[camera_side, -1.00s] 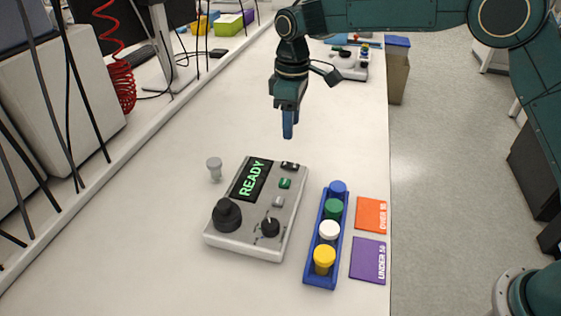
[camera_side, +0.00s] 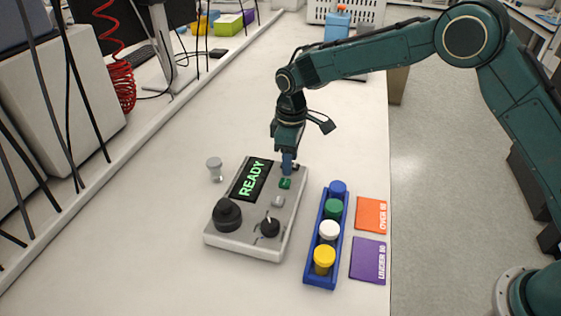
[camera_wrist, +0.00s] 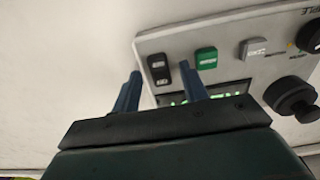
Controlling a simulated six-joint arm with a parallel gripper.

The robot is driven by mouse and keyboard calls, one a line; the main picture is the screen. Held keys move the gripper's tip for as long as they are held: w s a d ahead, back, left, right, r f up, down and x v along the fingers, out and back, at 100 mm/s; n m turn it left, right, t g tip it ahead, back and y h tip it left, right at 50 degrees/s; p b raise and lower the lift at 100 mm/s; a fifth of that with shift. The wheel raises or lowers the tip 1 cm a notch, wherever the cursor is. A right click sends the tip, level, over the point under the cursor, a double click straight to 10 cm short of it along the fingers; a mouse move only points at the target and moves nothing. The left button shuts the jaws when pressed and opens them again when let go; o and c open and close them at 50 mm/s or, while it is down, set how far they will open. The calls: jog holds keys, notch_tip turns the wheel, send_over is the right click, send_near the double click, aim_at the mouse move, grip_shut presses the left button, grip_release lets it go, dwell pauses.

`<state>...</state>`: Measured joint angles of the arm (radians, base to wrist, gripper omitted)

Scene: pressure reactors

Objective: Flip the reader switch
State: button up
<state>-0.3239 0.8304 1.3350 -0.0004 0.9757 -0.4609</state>
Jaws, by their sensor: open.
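The reader (camera_side: 217,238) is a grey box on the bench with a lit screen (camera_side: 255,180) that reads READY. Its black rocker switch (camera_wrist: 158,68) is at the box's far right corner, beside a green button (camera_wrist: 206,58). In the side view my gripper (camera_side: 287,164) points down at that far end and mostly hides the switch. In the wrist view the two blue fingers are apart and empty, with the switch just ahead of and between their tips. I cannot tell whether the fingers touch the box.
A blue rack (camera_side: 311,268) with several capped vials stands right of the reader. An orange card (camera_side: 371,215) and a purple card (camera_side: 368,260) lie beside it. A small clear vial (camera_side: 214,168) stands left of the reader.

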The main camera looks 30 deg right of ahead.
jog(key=shift+c, duration=0.2)
grip_shut()
jog(key=shift+d, duration=0.1)
jog(key=shift+s+d+t+y, duration=0.15)
jog(key=shift+s+t+y, duration=0.05)
jog(key=shift+t+y, duration=0.6)
jog(key=shift+o, duration=0.2)
grip_release()
